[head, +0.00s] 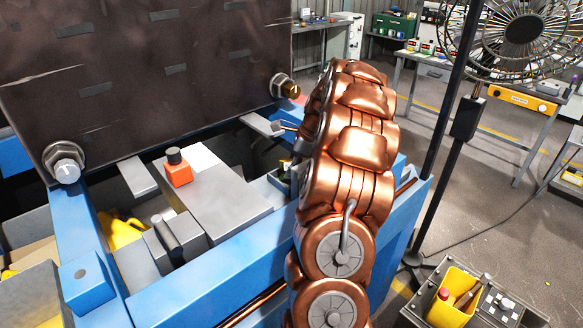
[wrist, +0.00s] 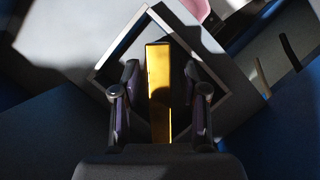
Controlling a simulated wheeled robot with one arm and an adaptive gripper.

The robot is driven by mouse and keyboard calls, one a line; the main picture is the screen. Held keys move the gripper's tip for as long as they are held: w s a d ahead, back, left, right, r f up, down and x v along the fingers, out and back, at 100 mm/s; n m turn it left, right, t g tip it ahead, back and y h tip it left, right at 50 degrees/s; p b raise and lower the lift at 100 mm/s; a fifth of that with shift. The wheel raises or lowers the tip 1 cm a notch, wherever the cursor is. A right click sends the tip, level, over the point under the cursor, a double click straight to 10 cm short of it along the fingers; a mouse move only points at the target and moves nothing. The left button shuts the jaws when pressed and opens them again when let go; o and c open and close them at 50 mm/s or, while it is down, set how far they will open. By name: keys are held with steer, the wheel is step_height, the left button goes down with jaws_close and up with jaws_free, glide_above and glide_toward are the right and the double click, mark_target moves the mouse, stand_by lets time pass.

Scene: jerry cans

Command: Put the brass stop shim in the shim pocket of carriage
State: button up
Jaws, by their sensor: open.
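The brass shim (wrist: 158,92) is a tall yellow bar in the middle of the wrist view, between the two fingers of my gripper (wrist: 160,80). The fingers are open, with a gap on each side of the bar. A grey square rim (wrist: 105,68) with a dark inside surrounds the shim and fingertips in that view; I cannot tell whether it is the carriage's shim pocket. The shim's lower end is hidden. In the head view, my copper-coloured arm mostly hides my gripper, beside a grey block (head: 217,203) on the blue frame.
A dark panel with bolts (head: 150,75) rises behind. Blue beams (head: 200,272) edge the frame. Yellow items (head: 120,232) lie at left. A fan (head: 510,40) and yellow bin (head: 455,296) stand right.

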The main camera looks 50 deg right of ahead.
steer(key=shift+r, duration=0.1)
steer(key=b+v, duration=0.4)
steer(key=v, duration=0.7)
steer(key=shift+d+r, duration=0.1)
steer(key=shift+s+r, duration=0.2)
steer(key=shift+r, duration=0.1)
stand_by(0.3)
